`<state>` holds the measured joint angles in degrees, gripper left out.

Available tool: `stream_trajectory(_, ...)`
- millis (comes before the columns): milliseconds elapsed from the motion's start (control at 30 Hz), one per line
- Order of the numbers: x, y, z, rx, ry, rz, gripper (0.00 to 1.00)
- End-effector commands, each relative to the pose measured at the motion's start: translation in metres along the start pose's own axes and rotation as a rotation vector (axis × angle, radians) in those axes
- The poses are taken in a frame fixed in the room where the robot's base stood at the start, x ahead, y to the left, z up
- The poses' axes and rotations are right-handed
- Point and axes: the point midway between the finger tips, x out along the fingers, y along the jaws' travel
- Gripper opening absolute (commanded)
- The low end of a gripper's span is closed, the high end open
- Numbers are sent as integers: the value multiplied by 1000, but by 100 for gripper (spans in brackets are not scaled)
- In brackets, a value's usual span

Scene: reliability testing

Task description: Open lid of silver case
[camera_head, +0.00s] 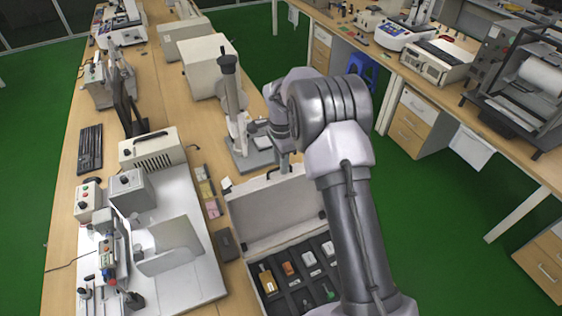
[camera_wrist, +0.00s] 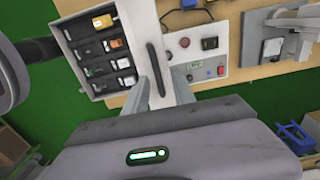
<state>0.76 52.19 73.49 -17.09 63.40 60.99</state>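The silver case (camera_head: 254,283) stands on the wooden table with its lid (camera_head: 270,213) raised, showing the pale inner face. Dark compartments in the case hold several small items; the case (camera_wrist: 84,18) is at upper left in the wrist view. My gripper (camera_head: 286,170) is at the lid's upper edge. In the wrist view my gripper (camera_wrist: 162,84) has its two fingers apart, with the pale lid edge and its dark handle (camera_wrist: 154,65) between and just beyond them. Contact with the lid cannot be told. My arm hides the case's right side.
A microscope-like stand (camera_head: 252,158) is just behind the lid. A panel with red buttons (camera_wrist: 205,60) lies beyond the lid in the wrist view. Small boxes (camera_head: 208,190) and a white bench device (camera_head: 175,245) are left of the case. Green floor is to the right.

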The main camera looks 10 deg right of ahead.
Motion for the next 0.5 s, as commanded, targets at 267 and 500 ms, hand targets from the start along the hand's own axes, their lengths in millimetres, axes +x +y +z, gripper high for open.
stream_trajectory(267, 0, 0, 0, 0, 0, 0, 6)
stream_trajectory(500, 0, 0, 0, 0, 0, 0, 0)
